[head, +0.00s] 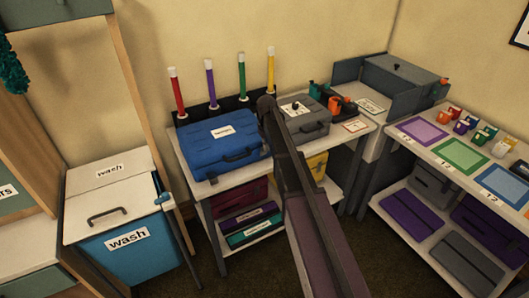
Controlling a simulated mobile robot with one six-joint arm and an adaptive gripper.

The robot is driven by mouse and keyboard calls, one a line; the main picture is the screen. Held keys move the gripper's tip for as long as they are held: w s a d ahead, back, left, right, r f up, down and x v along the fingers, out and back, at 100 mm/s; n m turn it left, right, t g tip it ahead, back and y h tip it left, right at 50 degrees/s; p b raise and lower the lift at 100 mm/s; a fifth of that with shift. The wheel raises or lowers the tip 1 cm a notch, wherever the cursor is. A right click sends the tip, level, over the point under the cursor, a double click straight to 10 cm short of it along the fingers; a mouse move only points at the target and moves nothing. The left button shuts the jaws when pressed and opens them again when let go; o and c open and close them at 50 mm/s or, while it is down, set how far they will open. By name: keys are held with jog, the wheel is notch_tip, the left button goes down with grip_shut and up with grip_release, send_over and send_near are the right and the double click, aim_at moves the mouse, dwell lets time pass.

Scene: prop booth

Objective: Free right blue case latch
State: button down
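The blue case (215,137) lies closed on the white table at the centre-left, with a white label on its lid. Its dark handle (240,156) is on the front side. A small dark latch (212,178) shows near its front left corner. The right latch cannot be made out clearly; my arm passes close to that corner. My arm reaches up from the bottom of the head view, and its dark end, my gripper (266,104), appears by the right end of the blue case. Its fingers cannot be made out.
A grey case (305,122) stands right of my arm. Red, purple, green and yellow tubes (241,75) stand in a rack behind the blue case. A wash bin (125,240) is at left. A second table (465,160) with coloured mats is at right.

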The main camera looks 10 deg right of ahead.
jog(key=shift+a+f+b, duration=0.15)
jog(key=shift+f+b, duration=0.5)
jog(key=shift+s+d+f+b, duration=0.15)
jog(key=shift+s+f+b, duration=0.2)
jog(key=shift+f+b, duration=0.25)
jog(key=shift+s+d+f+b, duration=0.15)
jog(key=shift+s+f+b, duration=0.15)
jog(key=shift+f+b, duration=0.25)
dwell(0.8)
jog(key=shift+s+d+r+p, duration=0.15)
jog(key=shift+s+r+p, duration=0.1)
jog(key=shift+s+p, duration=0.3)
jog(key=shift+s+d+r+p, duration=0.25)
jog(key=shift+s+p, duration=0.1)
jog(key=shift+s, duration=0.2)
jog(key=shift+s+d+r+p, duration=0.2)
jog(key=shift+s+p, duration=0.1)
jog(key=shift+s, duration=0.2)
jog(key=shift+r, duration=0.15)
notch_tip(320, 180, up, 6)
jog(key=p, duration=0.6)
jog(key=shift+s, duration=0.15)
